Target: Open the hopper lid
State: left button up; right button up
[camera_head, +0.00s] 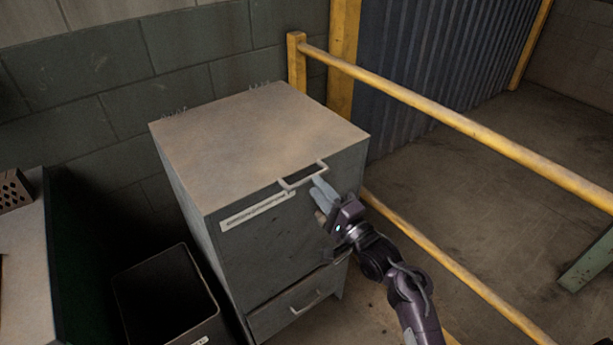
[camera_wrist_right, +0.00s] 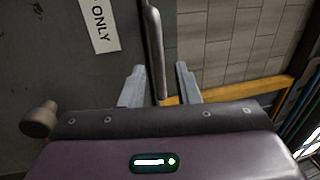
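The hopper is a worn grey metal cabinet (camera_head: 270,250) with a flat, beige-grey lid (camera_head: 260,130) that lies closed on top. A pale bar handle (camera_head: 303,175) sticks out from the lid's front edge; it also shows in the right wrist view (camera_wrist_right: 155,50). My right gripper (camera_head: 319,187) is at the handle's right end, in front of the cabinet. In the right wrist view my right gripper (camera_wrist_right: 160,80) has its fingers apart, with the end of the handle bar between them and gaps on both sides. My left gripper is not in view.
A lower drawer with a handle (camera_head: 305,303) is in the cabinet front. A dark open bin (camera_head: 165,290) stands left of the cabinet, beside a table (camera_head: 25,270). A yellow railing (camera_head: 450,115) runs close on the right. A block wall (camera_head: 150,60) is behind.

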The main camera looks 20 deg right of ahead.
aim_at(309, 177)
jog(key=x, duration=0.4)
jog(key=shift+w, duration=0.15)
jog(key=shift+f, duration=0.1)
grip_shut()
